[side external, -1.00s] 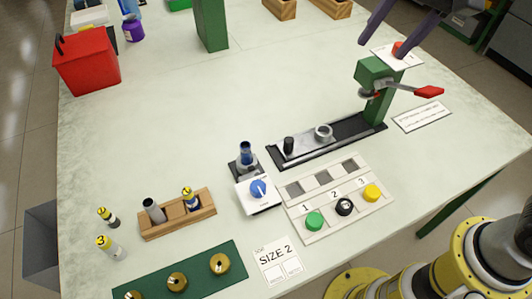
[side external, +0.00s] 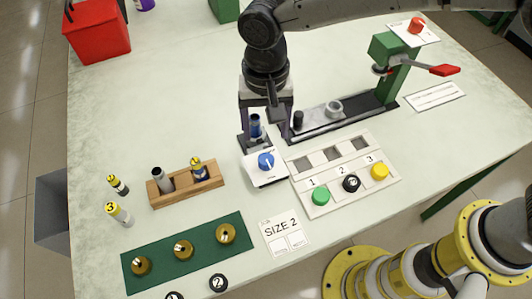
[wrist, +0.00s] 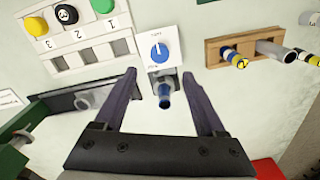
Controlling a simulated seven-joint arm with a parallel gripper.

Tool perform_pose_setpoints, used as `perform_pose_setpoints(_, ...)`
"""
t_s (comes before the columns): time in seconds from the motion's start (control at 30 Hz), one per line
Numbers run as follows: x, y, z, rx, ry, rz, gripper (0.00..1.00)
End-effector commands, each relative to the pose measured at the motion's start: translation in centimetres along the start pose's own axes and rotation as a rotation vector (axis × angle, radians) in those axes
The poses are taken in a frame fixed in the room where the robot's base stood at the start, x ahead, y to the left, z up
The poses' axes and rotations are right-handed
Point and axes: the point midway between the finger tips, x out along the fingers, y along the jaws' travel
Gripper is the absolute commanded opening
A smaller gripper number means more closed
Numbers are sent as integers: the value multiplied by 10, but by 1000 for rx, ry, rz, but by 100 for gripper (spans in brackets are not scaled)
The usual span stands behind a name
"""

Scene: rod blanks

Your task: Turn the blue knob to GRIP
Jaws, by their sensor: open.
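The blue knob (side external: 266,160) sits on a small white plate (side external: 268,178) near the middle of the table. The knob also shows in the wrist view (wrist: 159,53), with a white pointer line aimed towards the top of that picture. The small lettering on the plate is not clearly legible. Just behind the plate, a blue-topped cylinder (wrist: 165,97) stands in a dark holder. My gripper (side external: 264,130) is open and empty, pointing down near this cylinder. In the wrist view its fingers (wrist: 160,74) appear either side of the cylinder, with the knob beyond the tips.
A pale board (side external: 345,185) with green, black and yellow buttons lies to the right. A dark rail (side external: 345,117) and green post with a red-ended lever (side external: 445,70) stand behind it. A wooden rack (side external: 185,185) is left. A "SIZE 2" card (side external: 285,235) lies in front.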

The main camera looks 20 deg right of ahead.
Motion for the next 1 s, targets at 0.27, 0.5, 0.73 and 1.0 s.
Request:
perform_pose_setpoints(0.27,57,1,0,1,-1,3,73)
perform_pose_setpoints(0.5,90,1,0,1,0,0,73)
perform_pose_setpoints(0.73,100,0,-1,1,1,-2,73)
perform_pose_setpoints(1.0,100,0,-1,1,1,-2,66)
